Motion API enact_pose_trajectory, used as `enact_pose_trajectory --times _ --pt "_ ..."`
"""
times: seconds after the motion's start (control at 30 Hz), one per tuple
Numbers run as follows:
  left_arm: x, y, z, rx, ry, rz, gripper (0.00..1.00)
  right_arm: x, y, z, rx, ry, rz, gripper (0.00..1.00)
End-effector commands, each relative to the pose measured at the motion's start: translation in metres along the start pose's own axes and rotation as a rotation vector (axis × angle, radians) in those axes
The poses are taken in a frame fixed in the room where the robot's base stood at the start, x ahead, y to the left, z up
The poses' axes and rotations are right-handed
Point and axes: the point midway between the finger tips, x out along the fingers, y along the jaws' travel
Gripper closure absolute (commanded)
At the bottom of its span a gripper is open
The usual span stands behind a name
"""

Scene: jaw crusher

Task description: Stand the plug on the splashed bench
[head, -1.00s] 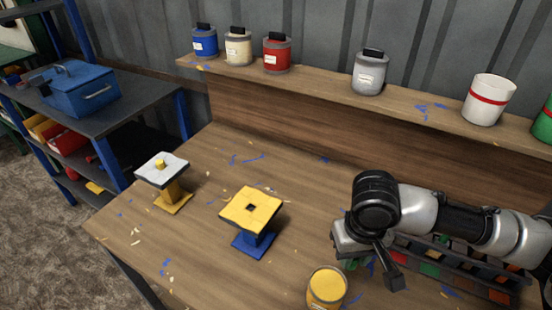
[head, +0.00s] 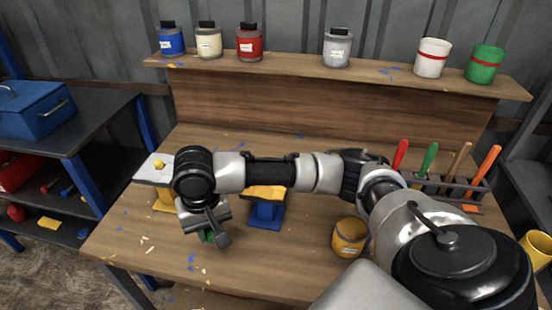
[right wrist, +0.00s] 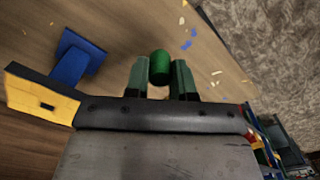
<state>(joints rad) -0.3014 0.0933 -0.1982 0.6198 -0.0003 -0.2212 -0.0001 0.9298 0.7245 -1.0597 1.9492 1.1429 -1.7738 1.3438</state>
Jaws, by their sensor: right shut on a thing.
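The green plug (right wrist: 160,68) is a short cylinder held between the two fingers of my right gripper (right wrist: 160,80) in the right wrist view. In the head view, the plug (head: 207,236) shows as a bit of green under my right gripper (head: 209,232), mostly hidden by it. The gripper is over the front left part of the splashed wooden bench (head: 285,285). I cannot tell whether the plug touches the bench top. My left gripper is not in view.
A yellow-topped stand with a blue base (head: 265,213) is right of the gripper, partly behind my arm. A white-topped stand (head: 152,170) is to the left. A yellow pot (head: 349,238) and a tool rack (head: 448,188) are to the right. Cans line the shelf.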

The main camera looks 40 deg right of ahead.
Motion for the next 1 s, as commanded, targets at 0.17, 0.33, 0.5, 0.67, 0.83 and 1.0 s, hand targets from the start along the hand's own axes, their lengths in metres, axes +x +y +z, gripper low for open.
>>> enact_pose_trajectory --times 0.17,0.33,0.5,0.67,0.83,1.0 --pt "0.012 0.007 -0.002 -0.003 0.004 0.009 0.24 0.011 -0.024 -0.037 0.187 -0.003 0.001 0.98" --pt "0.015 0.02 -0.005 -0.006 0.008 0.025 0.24 0.014 -0.035 -0.054 0.285 -0.008 0.005 0.98" --pt "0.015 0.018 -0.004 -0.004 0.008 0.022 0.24 0.014 -0.037 -0.058 0.309 -0.008 0.006 0.98" --pt "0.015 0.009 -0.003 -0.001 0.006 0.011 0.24 0.025 -0.036 -0.057 0.309 -0.01 0.01 0.98" --pt "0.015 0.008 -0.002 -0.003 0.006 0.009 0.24 0.058 -0.036 -0.056 0.307 -0.01 0.01 0.98" --pt "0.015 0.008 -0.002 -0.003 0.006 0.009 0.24 0.076 -0.036 -0.056 0.306 -0.009 0.007 0.98"
